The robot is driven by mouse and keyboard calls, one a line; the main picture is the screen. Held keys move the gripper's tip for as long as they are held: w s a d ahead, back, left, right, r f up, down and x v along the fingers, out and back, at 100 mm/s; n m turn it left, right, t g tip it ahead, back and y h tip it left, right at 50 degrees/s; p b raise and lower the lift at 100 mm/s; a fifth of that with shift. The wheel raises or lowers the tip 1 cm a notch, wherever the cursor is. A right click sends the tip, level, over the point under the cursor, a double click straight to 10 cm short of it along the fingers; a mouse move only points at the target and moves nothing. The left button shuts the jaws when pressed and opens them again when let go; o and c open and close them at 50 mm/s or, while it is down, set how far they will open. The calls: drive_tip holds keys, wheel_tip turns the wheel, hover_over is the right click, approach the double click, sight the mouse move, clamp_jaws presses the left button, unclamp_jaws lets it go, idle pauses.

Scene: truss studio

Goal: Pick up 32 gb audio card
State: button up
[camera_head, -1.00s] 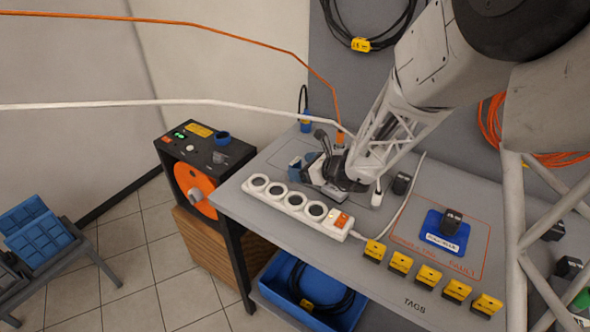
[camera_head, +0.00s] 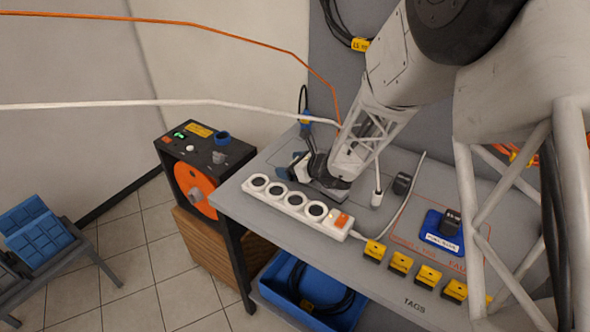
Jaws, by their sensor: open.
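I cannot make out a card that reads as the 32 gb audio card; any small card is too small to tell or hidden. My gripper (camera_head: 312,170) is open, low over the back left of the grey bench (camera_head: 236,196), behind the white power strip (camera_head: 297,205). A blue and grey item (camera_head: 299,165) lies right beside the gripper, and the arm partly covers it. A small blue tray (camera_head: 441,237) with a black block (camera_head: 450,222) on it sits inside an orange outline at the right.
Several yellow tags (camera_head: 401,263) line the front edge. A black adapter (camera_head: 402,184) and a white cable lie right of my gripper. A black box with an orange reel (camera_head: 195,190) stands left of the bench. A blue bin (camera_head: 275,288) is below; a blue case (camera_head: 38,232) is far left.

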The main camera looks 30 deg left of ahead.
drive_tip(key=shift+c, duration=0.2)
drive_tip(key=c, duration=1)
drive_tip(key=shift+o, duration=0.2)
drive_tip(key=shift+r, duration=0.1)
wheel_tip(320, 180, up, 10)
idle(0.7)
